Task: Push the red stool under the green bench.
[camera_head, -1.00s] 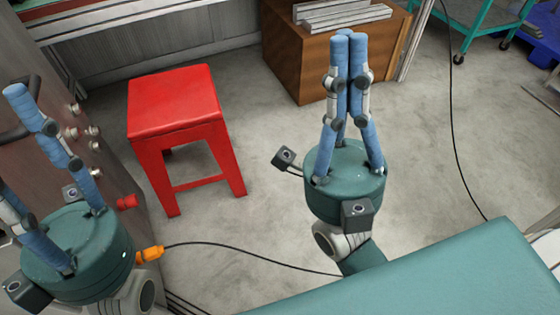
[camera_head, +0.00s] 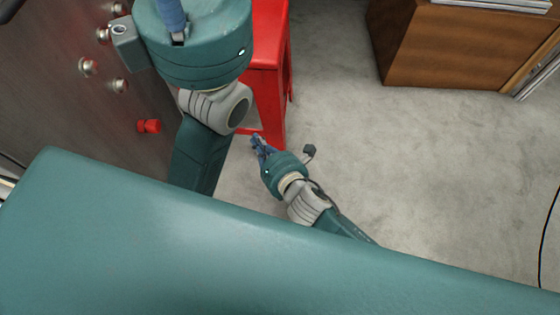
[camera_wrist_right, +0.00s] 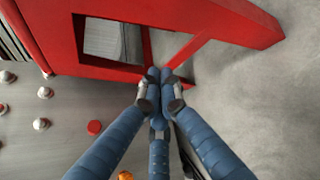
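The red stool (camera_head: 268,45) stands at the top centre of the head view, partly hidden by my left gripper (camera_head: 195,45). The left fingers run out of the top of the picture. My right gripper (camera_head: 258,143) is low, close to the foot of a stool leg. In the right wrist view the stool frame (camera_wrist_right: 235,20) fills the top, and the right fingertips (camera_wrist_right: 159,76) meet in front of it, with nothing seen between them. Whether they touch the stool is unclear. I do not see the green bench clearly in the current views.
A dark metal panel with knobs (camera_head: 86,66) and a red knob (camera_head: 149,126) stands left of the stool. A wooden cabinet (camera_head: 460,50) stands at the top right. The grey floor (camera_head: 420,150) between is clear, with a black cable at the far right.

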